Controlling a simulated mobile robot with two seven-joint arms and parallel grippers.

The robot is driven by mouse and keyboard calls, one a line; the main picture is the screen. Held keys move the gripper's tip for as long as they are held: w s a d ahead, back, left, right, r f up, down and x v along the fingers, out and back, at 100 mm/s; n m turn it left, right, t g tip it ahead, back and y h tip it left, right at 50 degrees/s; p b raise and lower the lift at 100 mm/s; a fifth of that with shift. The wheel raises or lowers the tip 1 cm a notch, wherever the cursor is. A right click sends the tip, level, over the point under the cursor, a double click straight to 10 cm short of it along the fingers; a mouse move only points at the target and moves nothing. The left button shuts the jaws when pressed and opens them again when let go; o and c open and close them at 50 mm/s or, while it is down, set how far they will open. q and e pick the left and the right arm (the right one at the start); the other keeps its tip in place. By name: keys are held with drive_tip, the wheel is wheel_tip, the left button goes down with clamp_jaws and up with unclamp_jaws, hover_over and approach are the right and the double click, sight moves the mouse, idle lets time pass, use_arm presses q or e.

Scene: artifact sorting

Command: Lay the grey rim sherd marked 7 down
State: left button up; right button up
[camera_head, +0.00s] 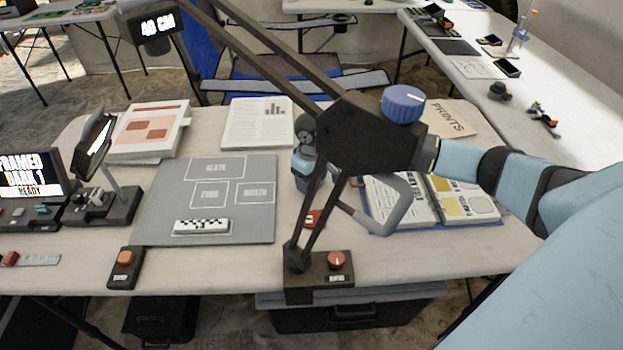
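I cannot make out the grey rim sherd marked 7 in this view. A grey mat (157,215) with white outlined, labelled boxes lies on the table; its boxes look empty, and a black-and-white checkered scale bar (202,226) lies near its front edge. My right arm (490,165) reaches in from the right. Its wrist end meets a dark stand head (365,135) in the picture, and I cannot make out its fingertips or anything held in them. My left gripper is not in view.
The dark stand's arms and blue knob (403,103) cross the table's middle. A lit READY screen (28,172) stands left. Red (336,259) and orange (125,257) buttons sit at the front edge.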

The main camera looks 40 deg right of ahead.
drive_tip(key=o, duration=0.9)
drive_tip(key=shift+f, duration=0.1)
wheel_tip(320, 180, up, 12)
drive_tip(key=p, duration=0.2)
drive_tip(key=shift+p, duration=0.3)
